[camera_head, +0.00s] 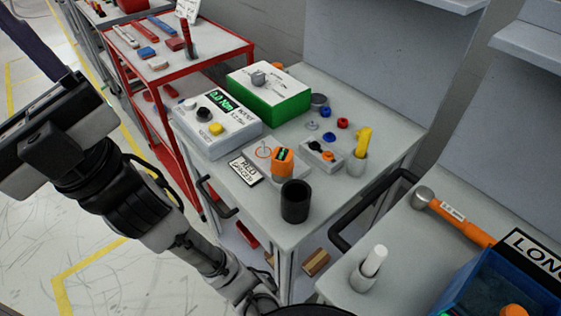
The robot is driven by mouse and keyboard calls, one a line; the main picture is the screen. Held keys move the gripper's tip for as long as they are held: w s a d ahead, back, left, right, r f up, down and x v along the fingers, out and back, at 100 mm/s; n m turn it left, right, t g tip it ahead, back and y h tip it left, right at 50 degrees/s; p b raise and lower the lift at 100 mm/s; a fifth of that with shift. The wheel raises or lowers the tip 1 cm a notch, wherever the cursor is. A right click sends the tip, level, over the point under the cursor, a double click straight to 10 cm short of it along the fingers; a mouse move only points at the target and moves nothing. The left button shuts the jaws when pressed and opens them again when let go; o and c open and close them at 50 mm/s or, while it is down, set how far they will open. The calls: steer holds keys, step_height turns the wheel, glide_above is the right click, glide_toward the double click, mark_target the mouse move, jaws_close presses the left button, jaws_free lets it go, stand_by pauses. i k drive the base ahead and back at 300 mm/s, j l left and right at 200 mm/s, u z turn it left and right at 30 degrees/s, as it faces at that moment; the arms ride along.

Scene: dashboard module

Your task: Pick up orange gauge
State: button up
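The orange gauge (281,163) is a small upright block with a dark face and green display. It sits at a pale base on the grey worktop (325,195), behind a black cup (295,201) and right of a white label card reading RED (245,168). My arm runs up the left side of the view, well to the left of the gauge and apart from it. Its end is at the left edge and partly cut off. I cannot make out the fingertips or whether they hold anything.
A grey box with a green display (216,128) and a green-sided box (267,92) stand behind the gauge. A small switch block (321,154) and a yellow-handled tool in a cup (361,145) are to its right. A hammer (455,215) and blue bin (495,280) lie farther right.

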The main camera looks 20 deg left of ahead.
mark_target(282, 165)
steer(key=j+z, duration=0.15)
steer(key=j, duration=0.35)
steer(key=k+j+z, duration=0.2)
steer(key=j, duration=0.3)
steer(key=j+z, duration=0.15)
steer(key=j, duration=0.25)
steer(key=i+j+z, duration=0.1)
steer(key=j, duration=0.3)
steer(key=i, duration=0.2)
steer(key=k+j, duration=0.2)
steer(key=k, duration=0.15)
steer(key=k+j, duration=0.1)
steer(key=j, duration=0.15)
steer(key=k+j, duration=0.1)
steer(key=i+j, duration=0.1)
steer(key=i, duration=0.4)
